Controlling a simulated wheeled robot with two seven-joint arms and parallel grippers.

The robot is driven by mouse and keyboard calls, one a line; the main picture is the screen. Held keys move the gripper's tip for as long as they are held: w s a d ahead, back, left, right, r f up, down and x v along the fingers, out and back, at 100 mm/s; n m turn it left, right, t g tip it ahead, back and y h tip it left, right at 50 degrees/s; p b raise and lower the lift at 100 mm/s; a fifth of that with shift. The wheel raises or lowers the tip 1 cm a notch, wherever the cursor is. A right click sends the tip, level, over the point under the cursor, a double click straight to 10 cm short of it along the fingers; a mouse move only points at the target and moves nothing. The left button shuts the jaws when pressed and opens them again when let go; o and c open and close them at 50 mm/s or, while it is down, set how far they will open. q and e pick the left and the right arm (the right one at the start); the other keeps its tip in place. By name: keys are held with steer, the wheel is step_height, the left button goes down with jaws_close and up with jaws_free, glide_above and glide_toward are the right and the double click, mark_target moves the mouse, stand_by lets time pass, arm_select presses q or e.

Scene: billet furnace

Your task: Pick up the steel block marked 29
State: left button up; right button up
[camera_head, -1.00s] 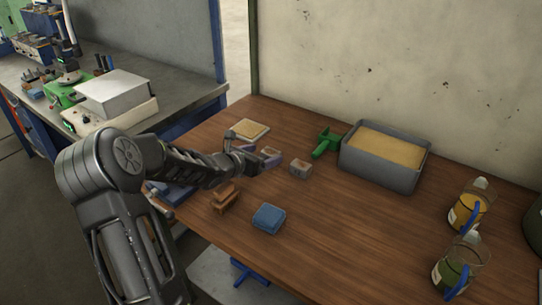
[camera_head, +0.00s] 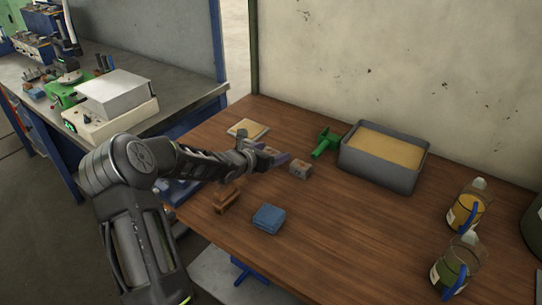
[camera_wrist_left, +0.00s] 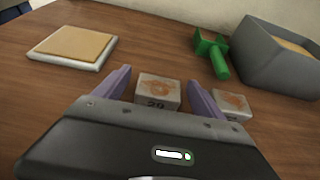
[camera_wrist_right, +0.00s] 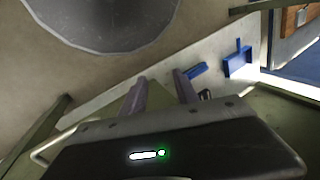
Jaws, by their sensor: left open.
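The steel block marked 29 (camera_wrist_left: 158,92) is a small block with a rusty patch on its top and the dark number on its side. In the left wrist view it stands on the table between the two fingers of my left gripper (camera_wrist_left: 158,80). The fingers are apart, with a gap visible beside the block. In the head view my left gripper (camera_head: 270,157) is low over the table and mostly hides this block. A second similar block (camera_head: 301,168) stands just to the right; it also shows in the left wrist view (camera_wrist_left: 232,105), its number unclear. My right gripper (camera_wrist_right: 160,82) is open and empty.
A green tool (camera_head: 325,143) and a grey sand-filled bin (camera_head: 378,178) stand beyond the blocks. A pale board (camera_head: 248,130) lies behind my left gripper. A brown object (camera_head: 227,200) and a blue block (camera_head: 268,218) lie nearer. Jugs (camera_head: 466,205) stand right; the middle right is clear.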

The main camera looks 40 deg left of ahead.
arm_select(q)
steer(key=shift+c, duration=0.2)
jaws_close()
stand_by(0.9)
steer(key=shift+r, duration=0.15)
